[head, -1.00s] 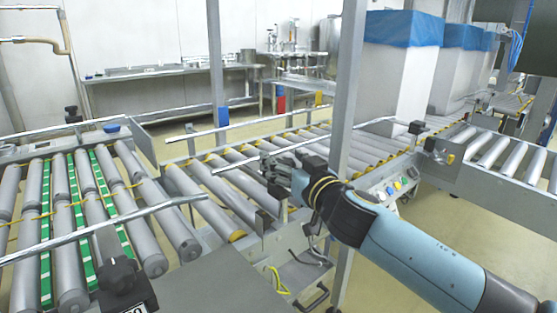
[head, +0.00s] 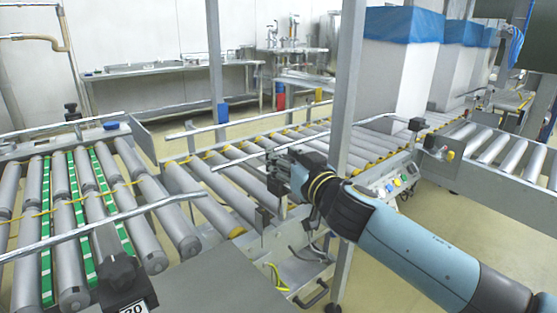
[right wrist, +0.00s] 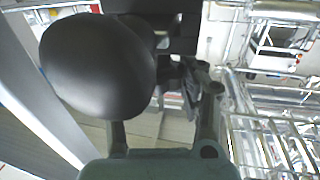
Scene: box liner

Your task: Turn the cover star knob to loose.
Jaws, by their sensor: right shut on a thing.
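My right gripper (head: 277,172) reaches in from the right in the head view, over the near edge of the middle roller conveyor. In the right wrist view its two fingers (right wrist: 163,120) are shut on a small dark part (right wrist: 182,88), which I take for the cover star knob. The fingers and wrist hide most of it, so its lobes and turn position cannot be read. A large smooth black round body (right wrist: 98,65) fills the upper left of the wrist view. My left gripper is not in view.
The middle roller conveyor (head: 226,170) has metal guide rails. A grey post (head: 347,90) stands close behind my right wrist. Another black knob (head: 118,268) sits on a rail clamp at lower left. White boxes with blue liners (head: 403,25) stand at back right.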

